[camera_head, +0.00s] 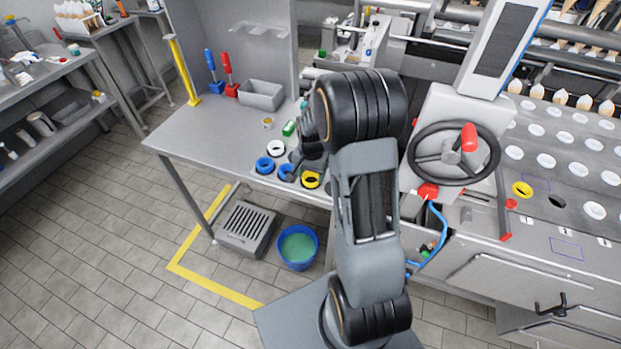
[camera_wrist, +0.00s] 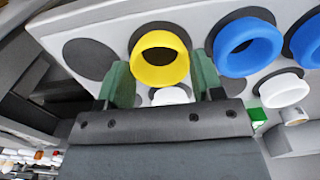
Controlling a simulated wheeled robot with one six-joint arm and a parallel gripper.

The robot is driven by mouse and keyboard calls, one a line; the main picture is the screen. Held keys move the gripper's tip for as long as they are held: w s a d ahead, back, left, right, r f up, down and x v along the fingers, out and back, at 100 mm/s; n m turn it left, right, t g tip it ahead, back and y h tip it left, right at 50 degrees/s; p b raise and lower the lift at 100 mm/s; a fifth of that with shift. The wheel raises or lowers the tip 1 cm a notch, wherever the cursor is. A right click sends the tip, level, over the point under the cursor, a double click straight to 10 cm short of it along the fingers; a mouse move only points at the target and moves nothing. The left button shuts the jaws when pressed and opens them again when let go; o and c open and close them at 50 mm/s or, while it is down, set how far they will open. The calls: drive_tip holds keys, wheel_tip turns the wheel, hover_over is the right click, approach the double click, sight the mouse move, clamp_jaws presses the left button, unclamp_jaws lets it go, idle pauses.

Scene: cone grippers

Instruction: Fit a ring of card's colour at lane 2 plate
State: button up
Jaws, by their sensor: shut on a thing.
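In the wrist view a yellow ring (camera_wrist: 160,77) sits between the two green fingers of my gripper (camera_wrist: 160,72), which is shut on it. The yellow ring also shows in the head view (camera_head: 311,181), at the bench's front edge under my arm. Two blue rings (camera_head: 264,166) (camera_head: 287,173) and a white ring (camera_head: 276,147) lie beside it. On the machine at right, a yellow ring (camera_head: 522,189) sits in the front row, with a dark open hole (camera_head: 557,201) to its right. Lane numbers and the card's colour are not readable.
The bench (camera_head: 205,135) holds a grey bin (camera_head: 261,95) and red and blue tools at the back. A handwheel (camera_head: 453,155) stands between my arm and the machine's rows of white cups. A blue bucket (camera_head: 298,247) is on the floor.

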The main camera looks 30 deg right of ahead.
drive_tip(key=shift+r, duration=0.15)
drive_tip(key=shift+r+p, duration=1.7)
drive_tip(key=shift+r, duration=0.6)
